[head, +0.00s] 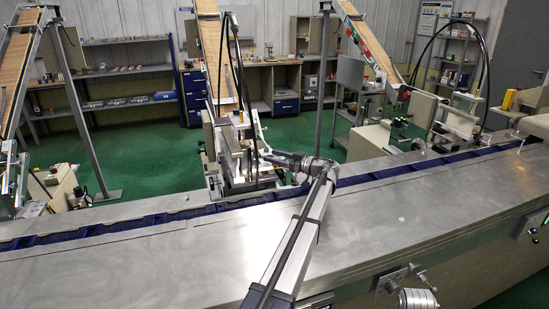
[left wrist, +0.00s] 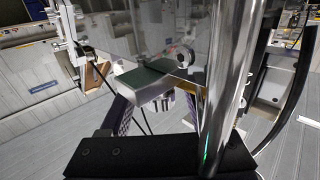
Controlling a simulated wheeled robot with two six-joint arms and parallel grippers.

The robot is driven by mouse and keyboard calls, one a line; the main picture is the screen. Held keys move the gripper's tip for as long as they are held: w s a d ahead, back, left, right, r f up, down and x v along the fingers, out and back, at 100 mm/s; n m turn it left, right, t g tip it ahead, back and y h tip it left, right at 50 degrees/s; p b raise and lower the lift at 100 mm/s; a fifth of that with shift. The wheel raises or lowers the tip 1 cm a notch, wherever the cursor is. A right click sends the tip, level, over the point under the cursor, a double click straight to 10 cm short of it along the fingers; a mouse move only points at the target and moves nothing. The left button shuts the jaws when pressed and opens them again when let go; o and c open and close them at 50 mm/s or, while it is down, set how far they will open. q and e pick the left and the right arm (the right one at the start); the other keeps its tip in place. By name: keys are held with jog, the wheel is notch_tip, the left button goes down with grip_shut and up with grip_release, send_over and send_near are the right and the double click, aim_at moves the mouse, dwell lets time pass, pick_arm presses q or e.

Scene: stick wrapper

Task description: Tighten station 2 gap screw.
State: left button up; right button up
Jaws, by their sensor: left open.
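The middle station (head: 235,150), a metal mechanism with black cables, stands behind the conveyor; I take it as station 2. My left gripper (head: 268,157) reaches over the conveyor to its right side, with its dark fingers close to the mechanism. In the left wrist view the gripper (left wrist: 158,108) is open, with a grey block with a dark top (left wrist: 146,82) beyond the fingers. A small round knob (left wrist: 185,58) shows past the block; I cannot tell whether it is the gap screw. Contact between fingers and station cannot be made out. My right gripper is not in view.
A steel conveyor table (head: 120,265) with a blue channel (head: 130,222) runs across the front. Another station (head: 455,115) stands at the right. Wooden chutes (head: 212,55) slope down behind. A thick metal post (left wrist: 226,80) is close in the left wrist view.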

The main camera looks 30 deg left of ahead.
pick_arm(q)
jog(key=shift+a, duration=0.1)
jog(key=shift+c, duration=0.4)
grip_shut()
